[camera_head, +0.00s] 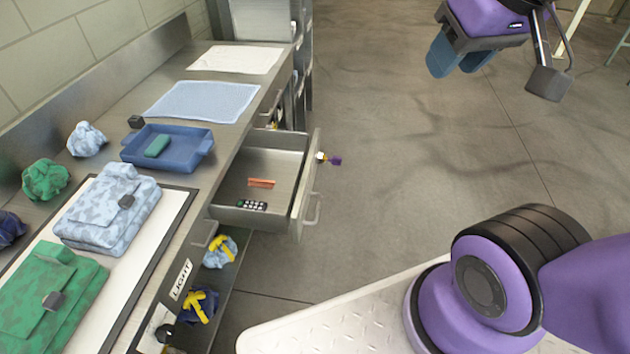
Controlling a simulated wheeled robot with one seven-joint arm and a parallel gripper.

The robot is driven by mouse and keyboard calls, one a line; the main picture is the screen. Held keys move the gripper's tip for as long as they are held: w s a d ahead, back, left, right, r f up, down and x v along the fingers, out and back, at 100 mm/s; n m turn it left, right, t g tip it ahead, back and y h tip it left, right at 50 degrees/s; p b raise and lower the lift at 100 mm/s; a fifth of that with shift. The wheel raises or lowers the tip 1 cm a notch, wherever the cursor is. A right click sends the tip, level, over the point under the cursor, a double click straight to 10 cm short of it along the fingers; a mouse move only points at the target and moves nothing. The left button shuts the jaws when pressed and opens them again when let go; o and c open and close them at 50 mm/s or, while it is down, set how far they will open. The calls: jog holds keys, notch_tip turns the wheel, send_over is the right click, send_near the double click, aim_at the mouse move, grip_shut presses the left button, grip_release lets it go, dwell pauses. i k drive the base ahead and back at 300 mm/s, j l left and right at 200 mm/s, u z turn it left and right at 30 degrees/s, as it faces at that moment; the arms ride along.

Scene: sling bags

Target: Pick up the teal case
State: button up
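A small teal-green case (157,146) lies in the blue tray (197,157) on the counter at the left. Its top and front are clear to see. My gripper (500,72) is at the top right, in the air over the floor and far from the tray. A blue part and a dark grey fingertip stand apart, with bare floor showing between them. The gripper looks open and empty, though its upper part is cut off by the picture's edge.
A light blue camouflage bag (100,215) and a green bag (45,305) lie on the counter near the tray. An open drawer (230,215) juts out below, holding a remote and an orange item. Floor at centre is clear.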

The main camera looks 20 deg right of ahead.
aim_at(159, 144)
jog(key=i+u, duration=0.1)
jog(key=u, duration=0.35)
jog(key=l+u, duration=0.15)
jog(key=u, duration=0.3)
jog(key=i+l+u, duration=0.1)
jog(key=u, duration=0.35)
jog(key=i+l+u, duration=0.15)
jog(key=l+u, duration=0.2)
jog(key=l, duration=0.6)
jog(key=l+u, duration=0.3)
jog(key=l, duration=0.7)
